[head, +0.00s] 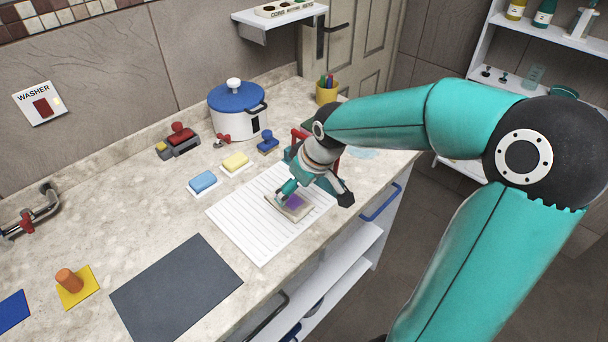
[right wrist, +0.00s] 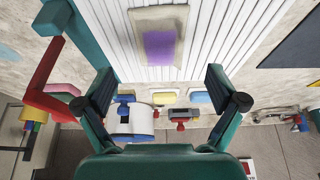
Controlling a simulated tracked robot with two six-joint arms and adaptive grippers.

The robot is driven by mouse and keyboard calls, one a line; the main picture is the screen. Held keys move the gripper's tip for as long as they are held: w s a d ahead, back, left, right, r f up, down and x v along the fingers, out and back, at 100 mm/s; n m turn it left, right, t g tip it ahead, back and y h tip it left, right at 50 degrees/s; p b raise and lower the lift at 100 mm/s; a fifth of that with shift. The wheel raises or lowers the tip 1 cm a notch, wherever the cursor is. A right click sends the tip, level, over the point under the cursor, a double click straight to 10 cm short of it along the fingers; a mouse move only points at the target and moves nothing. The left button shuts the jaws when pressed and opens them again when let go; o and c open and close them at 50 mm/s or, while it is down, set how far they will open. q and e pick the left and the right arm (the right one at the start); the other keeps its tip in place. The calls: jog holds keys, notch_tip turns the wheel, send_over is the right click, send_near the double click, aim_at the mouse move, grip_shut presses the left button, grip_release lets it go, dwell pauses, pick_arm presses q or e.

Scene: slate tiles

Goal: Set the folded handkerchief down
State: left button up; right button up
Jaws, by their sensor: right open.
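The folded handkerchief (head: 296,211) is a small beige rectangle with a purple patch. It lies flat on the white ribbed mat (head: 245,222), near the mat's right edge. In the right wrist view the handkerchief (right wrist: 158,22) shows beyond the fingertips, with nothing gripping it. My right gripper (head: 316,193) is close above it, pointing down, with its fingers spread; in the right wrist view the open gripper (right wrist: 160,82) has an empty gap. In the head view the fingers partly cover the handkerchief. My left gripper is in neither view.
Blue (head: 203,181) and yellow (head: 236,161) sponges sit behind the mat, with a blue-lidded white pot (head: 238,120) farther back. A red frame (right wrist: 48,88) stands close beside the gripper. A dark grey mat (head: 176,287) lies bare at front left. The counter's front edge is near.

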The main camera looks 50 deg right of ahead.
jog(key=v, duration=0.6)
jog(key=shift+s, duration=0.15)
